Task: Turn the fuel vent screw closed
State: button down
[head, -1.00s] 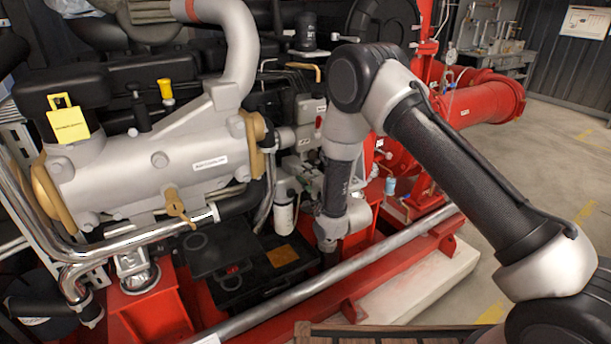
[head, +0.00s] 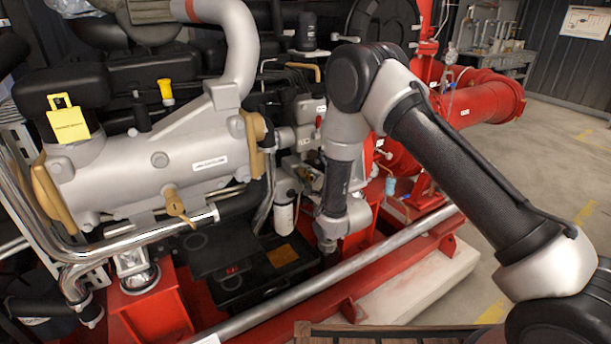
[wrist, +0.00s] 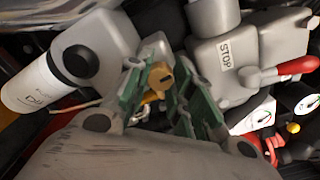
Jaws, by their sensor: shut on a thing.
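The fuel vent screw (wrist: 160,75), a small brass-coloured screw head with a dark slot, sits between the green fingertips in the wrist view. My gripper (wrist: 158,88) is shut on it, with one finger on each side. The screw's lower part is hidden by the fingers. In the head view my arm hangs down in front of the engine's right part; the gripper's fingertips and the screw are hidden there.
A white filter canister (wrist: 40,82) lies left of my fingers in the wrist view. A grey STOP housing (wrist: 225,60) with a red-tipped lever (wrist: 290,66) and gauges (wrist: 308,104) are close on the right. A long metal pipe (head: 310,287) crosses in front of the engine.

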jog(key=shift+f+m, duration=0.1)
jog(key=shift+m, duration=0.3)
jog(key=c, duration=1.2)
grip_release()
jog(key=shift+s, duration=0.1)
jog(key=v, duration=1.2)
